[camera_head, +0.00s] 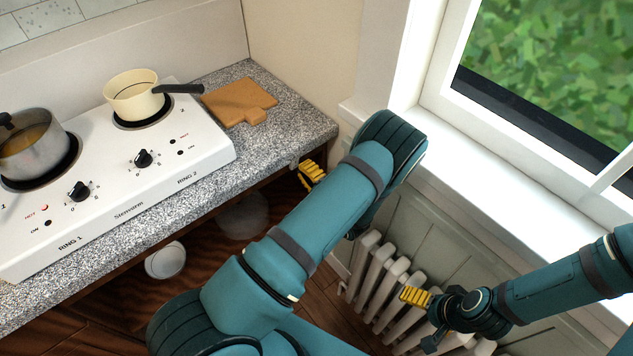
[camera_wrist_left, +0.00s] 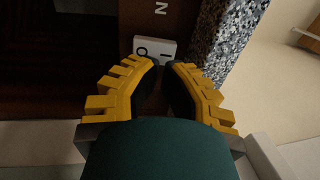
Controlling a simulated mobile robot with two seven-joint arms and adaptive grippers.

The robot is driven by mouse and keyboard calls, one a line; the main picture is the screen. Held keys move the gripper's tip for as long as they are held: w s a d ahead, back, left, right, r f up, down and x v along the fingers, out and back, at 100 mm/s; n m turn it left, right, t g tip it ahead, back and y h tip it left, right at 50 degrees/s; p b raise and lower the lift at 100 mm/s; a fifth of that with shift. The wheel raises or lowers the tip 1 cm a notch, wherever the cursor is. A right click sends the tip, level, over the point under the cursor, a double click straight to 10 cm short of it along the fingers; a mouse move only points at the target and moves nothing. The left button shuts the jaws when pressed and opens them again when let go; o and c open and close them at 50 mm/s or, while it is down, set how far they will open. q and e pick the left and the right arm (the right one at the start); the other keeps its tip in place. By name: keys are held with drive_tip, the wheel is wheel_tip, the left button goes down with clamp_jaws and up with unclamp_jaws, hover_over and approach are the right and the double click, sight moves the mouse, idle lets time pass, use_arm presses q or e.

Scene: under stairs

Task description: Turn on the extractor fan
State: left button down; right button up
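My left gripper (camera_head: 312,174) is at the underside of the worktop's right front corner, mostly behind my own left arm. In the left wrist view its ridged yellow fingers (camera_wrist_left: 162,66) run close together at the tips, with nothing visible held. A white rocker switch (camera_wrist_left: 155,48) marked O and I is just beyond the tips, on a dark wooden panel; contact cannot be told. A letter N of a label shows above it. The extractor fan itself is not seen. My right gripper (camera_head: 416,298) is by the radiator; its finger opening is unclear.
The speckled worktop (camera_head: 290,110) overhangs the switch panel. On it stand a white two-ring hob (camera_head: 120,195), a cream pan (camera_head: 132,97), a steel pan (camera_head: 35,150) and a wooden board (camera_head: 235,98). A radiator (camera_head: 378,275) and window sill (camera_head: 465,185) are at the right.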

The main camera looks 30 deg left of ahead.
use_arm(q)
drive_tip(key=shift+x, duration=0.85)
